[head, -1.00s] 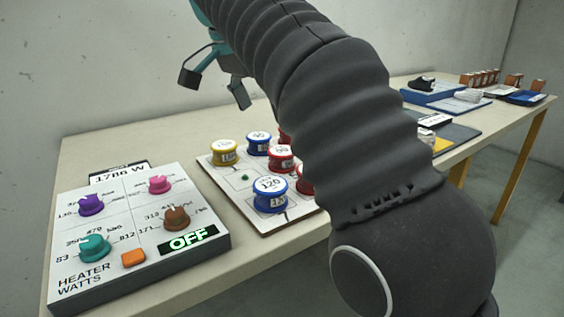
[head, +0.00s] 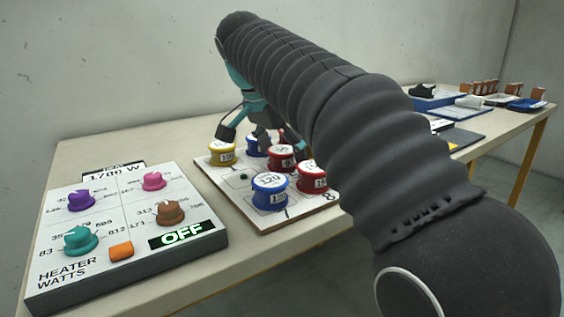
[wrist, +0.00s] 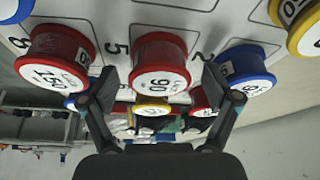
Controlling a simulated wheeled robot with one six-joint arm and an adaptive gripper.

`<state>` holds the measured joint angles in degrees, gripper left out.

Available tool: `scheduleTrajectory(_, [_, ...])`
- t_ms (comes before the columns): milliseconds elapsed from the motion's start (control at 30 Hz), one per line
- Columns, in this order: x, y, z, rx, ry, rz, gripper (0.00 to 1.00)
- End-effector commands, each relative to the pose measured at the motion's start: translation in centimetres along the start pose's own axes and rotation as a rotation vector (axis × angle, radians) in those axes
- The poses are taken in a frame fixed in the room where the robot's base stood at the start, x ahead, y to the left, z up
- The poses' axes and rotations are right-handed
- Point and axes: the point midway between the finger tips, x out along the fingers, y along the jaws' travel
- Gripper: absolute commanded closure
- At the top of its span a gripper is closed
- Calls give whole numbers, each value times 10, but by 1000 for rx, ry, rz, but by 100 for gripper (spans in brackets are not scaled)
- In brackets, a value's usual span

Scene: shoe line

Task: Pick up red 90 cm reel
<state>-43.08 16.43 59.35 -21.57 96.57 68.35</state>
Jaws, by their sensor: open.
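The red 90 reel (wrist: 160,58) stands on the white board in the wrist view, with its white label facing me. My gripper (wrist: 162,125) is open and empty, its two fingers apart below the reel in that picture. They do not visibly touch it. In the head view my gripper (head: 258,132) is over the back of the board, and the red reel (head: 282,160) in the middle column looks like the same one. My gripper partly hides the reels at the back.
A yellow reel (head: 222,152) and a blue 120 reel (head: 270,190) share the board (head: 240,203). A heater panel (head: 125,235) lies to the left.

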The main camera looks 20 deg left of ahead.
Motion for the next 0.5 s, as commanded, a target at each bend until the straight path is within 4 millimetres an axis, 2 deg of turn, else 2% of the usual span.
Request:
scheduleTrajectory(200, [0,0,0,0,0,-1,12])
scheduleTrajectory(433, [0,0,0,0,0,-1,69])
scheduleTrajectory(467, [0,0,0,0,0,0,76])
scheduleTrajectory(500, [0,0,0,0,0,0,76])
